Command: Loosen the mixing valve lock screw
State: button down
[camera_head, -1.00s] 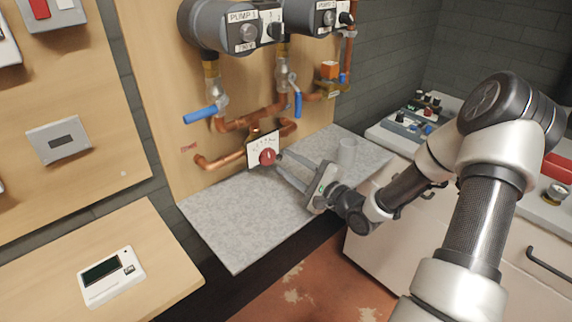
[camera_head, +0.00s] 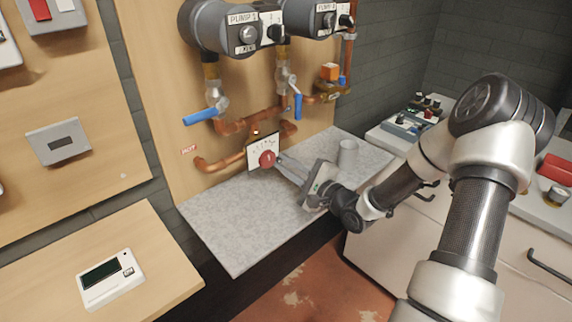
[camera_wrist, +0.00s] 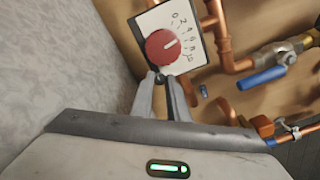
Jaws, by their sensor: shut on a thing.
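The mixing valve's red knob (camera_head: 267,159) sits on a white scale plate (camera_head: 262,146) on the copper pipework. In the wrist view, the red knob (camera_wrist: 161,47) has a pale pointer mark, and the plate (camera_wrist: 187,22) carries numbers. My gripper (camera_head: 280,160) reaches in from the right, with its tips just beside the knob. In the wrist view, my gripper (camera_wrist: 161,80) has its two fingertips close together on the small dark lock screw (camera_wrist: 160,77) at the knob's edge. The tips hide most of the screw.
Blue-handled valves (camera_head: 200,117) and copper pipes are above. A white handheld device (camera_head: 110,279) lies on the wooden desk at lower left.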

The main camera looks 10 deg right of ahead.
jog(key=n, duration=0.3)
jog(key=shift+n, duration=2)
jog(key=c, duration=1.7)
grip_release()
jog(key=p+v, duration=0.1)
jog(key=v, duration=1.6)
jog(key=shift+s+d+p, duration=0.1)
jog(key=shift+s+p, duration=0.1)
jog(key=shift+p, duration=0.1)
